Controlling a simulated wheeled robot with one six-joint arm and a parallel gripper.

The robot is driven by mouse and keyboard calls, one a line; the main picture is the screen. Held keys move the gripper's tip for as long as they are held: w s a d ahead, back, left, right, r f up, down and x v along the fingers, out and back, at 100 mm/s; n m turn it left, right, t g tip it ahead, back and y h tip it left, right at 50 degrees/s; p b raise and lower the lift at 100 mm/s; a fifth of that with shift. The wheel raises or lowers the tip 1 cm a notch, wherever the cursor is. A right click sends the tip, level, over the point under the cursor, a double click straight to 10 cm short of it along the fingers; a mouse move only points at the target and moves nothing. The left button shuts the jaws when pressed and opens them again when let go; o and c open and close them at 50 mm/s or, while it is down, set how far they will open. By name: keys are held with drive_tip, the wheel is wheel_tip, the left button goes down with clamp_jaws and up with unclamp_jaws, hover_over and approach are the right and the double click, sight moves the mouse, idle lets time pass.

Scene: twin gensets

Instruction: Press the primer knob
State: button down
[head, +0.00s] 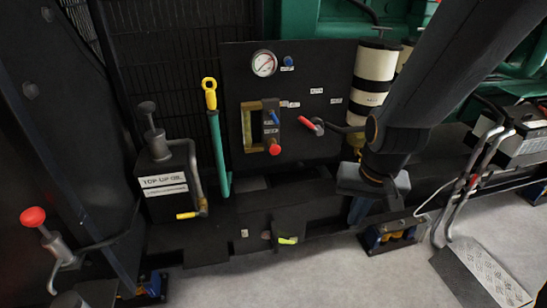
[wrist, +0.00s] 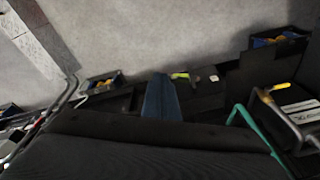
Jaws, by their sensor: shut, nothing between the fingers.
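No label that I can read marks a primer knob. A red round knob (head: 33,217) tops a metal plunger body at the far left of the head view. A black knob (head: 146,108) stands on the top-up oil can (head: 165,185). A red button-like knob (head: 275,148) sits low on the black gauge panel (head: 325,95). My gripper (head: 359,211) points down, right of and below the panel, apart from all these knobs. Its blue-grey fingers are shut and empty; they show in the wrist view (wrist: 160,98), where no such knob is recognisable.
A green dipstick tube with a yellow loop (head: 210,88) stands between can and panel. A red-tipped lever (head: 309,123) juts from the panel. White filters (head: 373,75) stand behind my arm. A battery (head: 515,130) with cables is at right. Grey floor (head: 330,280) is open in front.

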drive_tip(key=w+a+f+m+t+b, duration=0.3)
drive_tip(key=w+f, duration=0.1)
drive_tip(key=w, duration=0.3)
drive_tip(key=w+a+f+m+t+b, duration=0.2)
drive_tip(key=w+a+f+t, duration=0.15)
drive_tip(key=w, duration=0.35)
drive_tip(key=w+a+f+m+t+y+b, duration=0.1)
drive_tip(key=w+a+m+t+y+b, duration=0.2)
drive_tip(key=a+m+t+b, duration=0.5)
drive_tip(key=shift+w+a+f+t+y, duration=0.2)
drive_tip(key=shift+t+y, duration=0.5)
drive_tip(key=shift+t, duration=0.35)
drive_tip(key=b, duration=0.7)
approach(275, 152)
drive_tip(key=x, duration=0.6)
drive_tip(key=shift+w+r, duration=0.1)
drive_tip(key=shift+w, duration=0.15)
